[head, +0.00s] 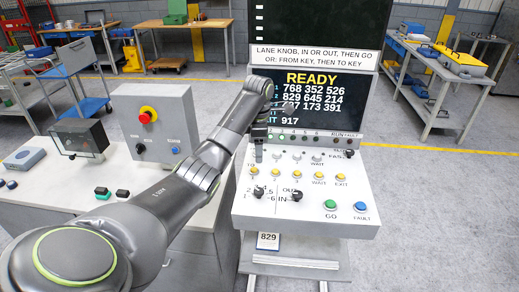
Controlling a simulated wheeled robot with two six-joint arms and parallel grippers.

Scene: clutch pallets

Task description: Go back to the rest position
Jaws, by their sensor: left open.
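My left arm reaches in from the lower left across the picture. My left gripper (259,154) is open and hangs over the upper left part of the white control panel (310,226), near the left end of the row of yellow buttons. I see nothing in its jaws; whether a fingertip touches the panel I cannot tell. The display (325,95) behind it says READY with rows of numbers, partly covered by my arm. A green GO button (331,205), a blue FAULT button (361,206) and black knobs (296,195) show on the panel. My right gripper is not in view.
Left of the panel, a grey bench holds a box with a red emergency button (148,114) and a small meter (80,138). A blue cart (82,85) stands behind it. Workbenches (440,90) stand at the back right. The floor right of the panel is clear.

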